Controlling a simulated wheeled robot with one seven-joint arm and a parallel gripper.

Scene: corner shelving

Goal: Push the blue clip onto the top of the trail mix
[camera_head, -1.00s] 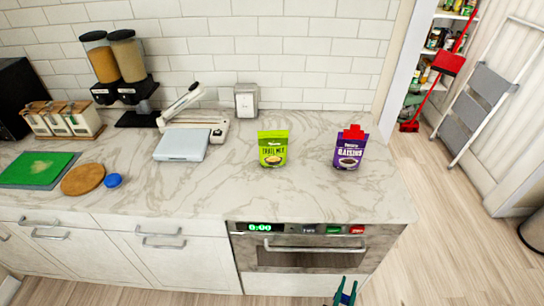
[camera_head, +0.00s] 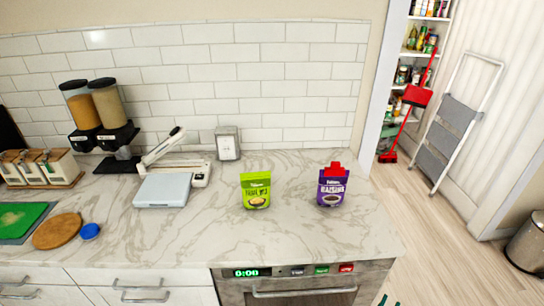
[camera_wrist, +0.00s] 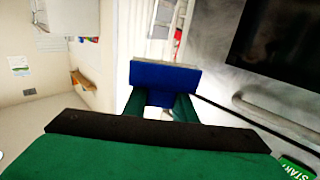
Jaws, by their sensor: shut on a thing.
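The trail mix (camera_head: 255,192) is a green pouch standing upright on the marble counter in the head view, with no clip on its top. The blue clip (camera_wrist: 165,76) shows in the wrist view, held between the green fingers of my gripper (camera_wrist: 160,104). My gripper is shut on it, in front of the oven and well away from the pouch. In the head view only a small bit of my gripper (camera_head: 383,300) shows at the bottom edge. The pouch is not seen in the wrist view.
A purple raisins pouch (camera_head: 332,190) with a red clip (camera_head: 335,169) on top stands right of the trail mix. A scale (camera_head: 163,190) and a napkin holder (camera_head: 228,144) are to the left and behind. The counter (camera_head: 300,235) before the pouches is clear.

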